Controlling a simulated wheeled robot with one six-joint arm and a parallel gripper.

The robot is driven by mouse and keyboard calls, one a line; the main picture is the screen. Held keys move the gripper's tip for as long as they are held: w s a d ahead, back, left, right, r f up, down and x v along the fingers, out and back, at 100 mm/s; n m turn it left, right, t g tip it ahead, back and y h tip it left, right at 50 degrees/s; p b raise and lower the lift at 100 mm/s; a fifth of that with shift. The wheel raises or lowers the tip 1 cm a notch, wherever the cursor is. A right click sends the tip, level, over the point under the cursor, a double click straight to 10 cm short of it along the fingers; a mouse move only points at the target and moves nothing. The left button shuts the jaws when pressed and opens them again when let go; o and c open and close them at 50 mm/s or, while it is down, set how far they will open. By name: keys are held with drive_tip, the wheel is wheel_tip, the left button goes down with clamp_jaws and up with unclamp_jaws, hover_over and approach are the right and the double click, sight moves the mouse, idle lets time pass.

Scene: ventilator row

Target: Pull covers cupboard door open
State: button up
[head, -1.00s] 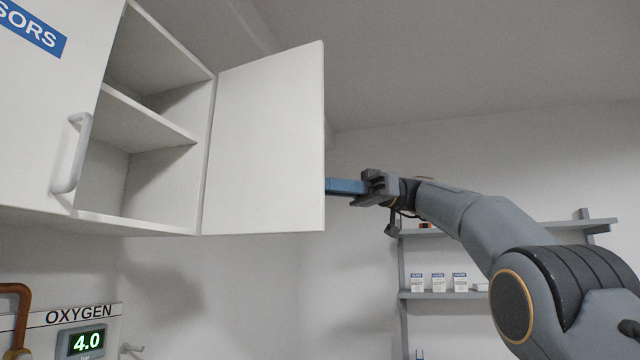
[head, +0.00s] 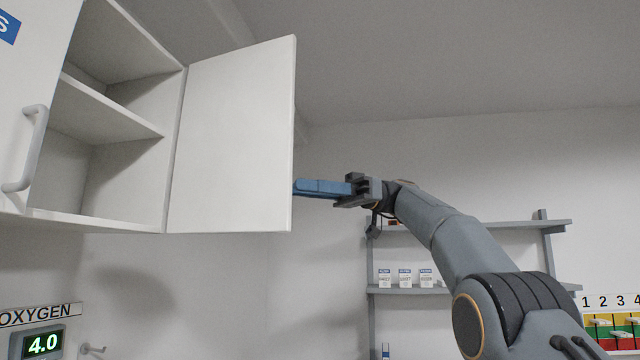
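A white cupboard door (head: 232,140) stands swung wide open on the right side of a wall cupboard (head: 125,180). Its inner face is toward me, and its outer face and any handle there are hidden. The opened compartment shows a middle shelf (head: 105,108) and is empty where I can see. My gripper (head: 300,187) is at the right of the door's free edge, with its blue fingers pointing left. The fingertips meet the door edge in the picture or lie just behind it. Whether the fingers are open or shut on something is not visible.
A closed neighbouring door with a grey handle (head: 26,150) is at the left. Below it are an OXYGEN label (head: 40,315) and a 4.0 display (head: 43,344). A grey wall shelf (head: 400,290) with small boxes stands behind my arm. Open air lies below the door.

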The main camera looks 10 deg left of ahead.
drive_tip(key=p+v, duration=0.4)
drive_tip(key=shift+d+r+p, duration=0.1)
drive_tip(key=shift+p, duration=0.25)
idle(0.4)
